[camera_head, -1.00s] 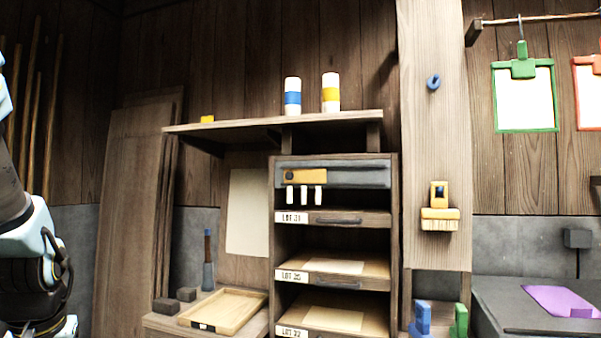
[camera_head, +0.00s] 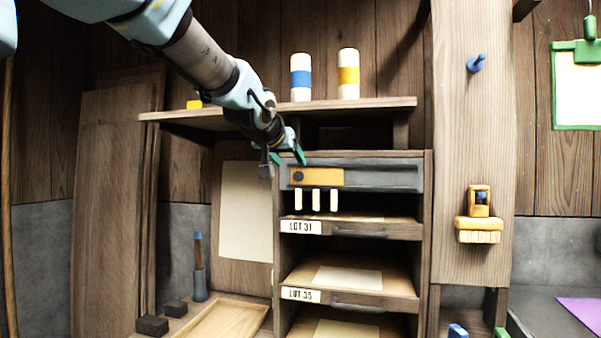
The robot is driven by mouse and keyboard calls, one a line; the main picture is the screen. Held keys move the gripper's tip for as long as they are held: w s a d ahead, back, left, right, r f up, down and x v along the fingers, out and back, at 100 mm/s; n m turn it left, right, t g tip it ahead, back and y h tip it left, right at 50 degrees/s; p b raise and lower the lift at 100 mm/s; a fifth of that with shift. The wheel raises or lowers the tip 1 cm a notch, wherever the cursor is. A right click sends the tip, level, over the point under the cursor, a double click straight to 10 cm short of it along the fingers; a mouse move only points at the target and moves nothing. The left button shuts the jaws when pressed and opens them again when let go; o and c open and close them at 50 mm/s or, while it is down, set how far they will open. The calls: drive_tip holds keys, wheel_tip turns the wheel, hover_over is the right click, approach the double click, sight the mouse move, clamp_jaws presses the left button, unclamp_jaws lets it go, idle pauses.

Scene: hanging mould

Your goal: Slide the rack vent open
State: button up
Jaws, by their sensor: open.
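The rack vent is a grey bar (camera_head: 385,176) across the top of the wooden rack (camera_head: 427,240). An orange-yellow plate (camera_head: 325,177) with a dark round knob (camera_head: 298,177) sits at the bar's left end. My gripper (camera_head: 288,158) is open, with green fingertips, just above and left of the knob. It looks empty. I cannot tell how far in front of the vent it is.
A shelf (camera_head: 380,104) above the rack bears a blue-banded bottle (camera_head: 301,78) and a yellow-banded bottle (camera_head: 348,75). White tags (camera_head: 316,200) hang below the vent. Labelled drawers (camera_head: 360,233) lie beneath. A post (camera_head: 470,130) stands at right.

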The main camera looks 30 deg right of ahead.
sight(298, 175)
drive_tip(key=p+x, duration=0.1)
drive_tip(key=x, duration=0.8)
drive_tip(key=shift+w+d+f, duration=0.1)
drive_tip(key=shift+w+f, duration=0.05)
clamp_jaws()
idle(1.1)
